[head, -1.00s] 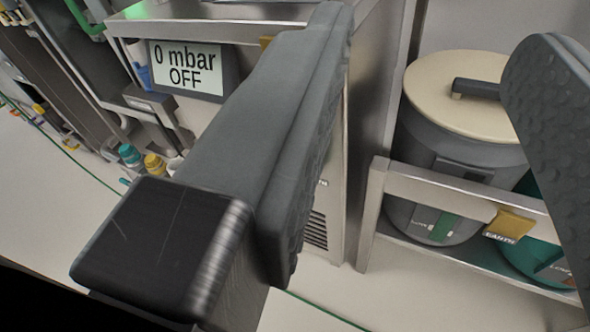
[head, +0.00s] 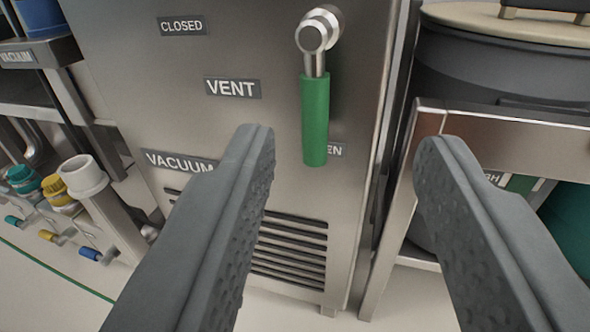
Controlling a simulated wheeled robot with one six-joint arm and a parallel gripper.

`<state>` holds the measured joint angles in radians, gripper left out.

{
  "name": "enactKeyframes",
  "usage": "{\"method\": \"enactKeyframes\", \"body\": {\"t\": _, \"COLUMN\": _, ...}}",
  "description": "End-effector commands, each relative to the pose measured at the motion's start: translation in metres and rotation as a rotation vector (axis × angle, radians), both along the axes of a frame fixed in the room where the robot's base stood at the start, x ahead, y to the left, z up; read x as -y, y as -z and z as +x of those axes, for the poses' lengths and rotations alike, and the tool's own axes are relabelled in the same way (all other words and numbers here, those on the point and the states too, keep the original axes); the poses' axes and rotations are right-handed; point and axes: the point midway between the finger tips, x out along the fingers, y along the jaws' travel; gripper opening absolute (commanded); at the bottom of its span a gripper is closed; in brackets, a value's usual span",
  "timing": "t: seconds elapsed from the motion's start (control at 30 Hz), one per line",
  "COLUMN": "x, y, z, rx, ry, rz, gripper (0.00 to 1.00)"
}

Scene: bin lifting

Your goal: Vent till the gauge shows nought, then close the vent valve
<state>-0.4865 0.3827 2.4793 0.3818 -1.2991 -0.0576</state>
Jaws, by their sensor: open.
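The vent valve has a green handle (head: 314,120) on a metal pivot (head: 318,32) at the upper middle of the steel panel. The handle hangs down from the pivot, its lower end beside a partly hidden label ending in "EN" (head: 334,151). A "CLOSED" label (head: 182,26) is up and left of the pivot. A "VENT" label (head: 233,88) is left of the handle. My gripper (head: 347,140) is open and empty. In the picture the handle's lower end lies between its fingertips, nearer the left one; contact is not visible. The gauge is out of view now.
A steel rack (head: 480,125) with a lidded grey drum (head: 480,75) stands close on the right. Bottles with coloured caps (head: 60,192) and small valves are at the left. A vent grille (head: 290,250) is low on the panel.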

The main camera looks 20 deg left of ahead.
Motion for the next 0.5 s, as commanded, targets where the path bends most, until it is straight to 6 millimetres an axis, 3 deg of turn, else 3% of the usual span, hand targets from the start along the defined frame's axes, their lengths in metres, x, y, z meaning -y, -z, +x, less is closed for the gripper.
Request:
{"method": "enactKeyframes", "body": {"t": 0.03, "x": -0.004, "y": 0.015, "z": -0.003, "rx": -0.002, "ry": -0.001, "rz": -0.011, "gripper": 0.42}}
{"method": "enactKeyframes", "body": {"t": 0.2, "x": -0.013, "y": 0.042, "z": -0.011, "rx": 0.01, "ry": 0.0, "rz": -0.035, "gripper": 0.42}}
{"method": "enactKeyframes", "body": {"t": 0.5, "x": -0.016, "y": 0.053, "z": -0.006, "rx": 0.017, "ry": 0.002, "rz": -0.044, "gripper": 0.42}}
